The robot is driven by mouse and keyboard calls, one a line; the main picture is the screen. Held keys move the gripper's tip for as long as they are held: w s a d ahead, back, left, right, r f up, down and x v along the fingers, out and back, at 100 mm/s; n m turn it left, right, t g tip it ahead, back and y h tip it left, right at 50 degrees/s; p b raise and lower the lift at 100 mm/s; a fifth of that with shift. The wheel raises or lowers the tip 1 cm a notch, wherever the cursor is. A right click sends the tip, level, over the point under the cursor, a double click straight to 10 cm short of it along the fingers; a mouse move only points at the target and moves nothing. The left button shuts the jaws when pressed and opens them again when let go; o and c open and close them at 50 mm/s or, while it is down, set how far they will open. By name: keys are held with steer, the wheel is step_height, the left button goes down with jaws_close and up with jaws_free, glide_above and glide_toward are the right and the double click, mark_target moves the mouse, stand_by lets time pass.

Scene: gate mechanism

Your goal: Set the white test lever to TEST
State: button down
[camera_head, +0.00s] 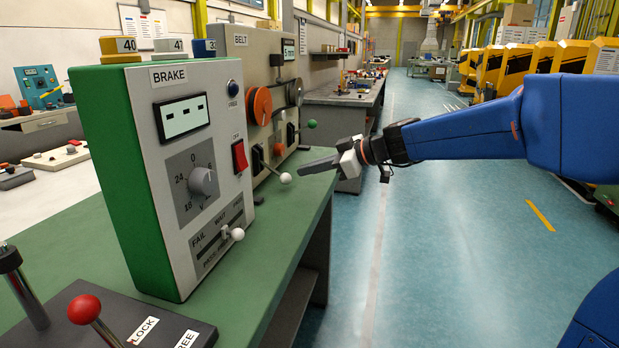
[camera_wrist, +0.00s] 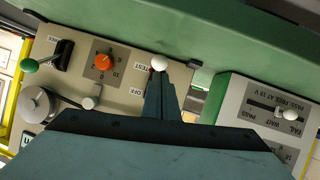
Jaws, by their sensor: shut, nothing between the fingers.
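The white test lever shows in the head view as a dark rod with a white ball (camera_head: 285,178), low on the front of the grey BELT box (camera_head: 237,55). The rod slopes down and outward. In the wrist view the white ball (camera_wrist: 159,63) is beside the TEST label (camera_wrist: 148,48), with the OFF label (camera_wrist: 139,91) farther down the picture; the rod is mostly hidden. My gripper (camera_head: 302,168) is shut and empty, its tips just right of the ball. In the wrist view its tips (camera_wrist: 161,76) are right below the ball; I cannot tell whether they touch.
The BRAKE box (camera_head: 160,170) stands nearer, with a white slider knob (camera_head: 237,234) and a red switch (camera_head: 240,156). A green-ball lever (camera_head: 312,124) and an orange dial (camera_head: 262,105) are on the BELT box. The aisle floor (camera_head: 430,240) to the right is clear.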

steer(key=s+d, duration=0.4)
steer(key=d, duration=0.5)
steer(key=shift+s+r, duration=0.3)
steer(key=shift+s, duration=0.05)
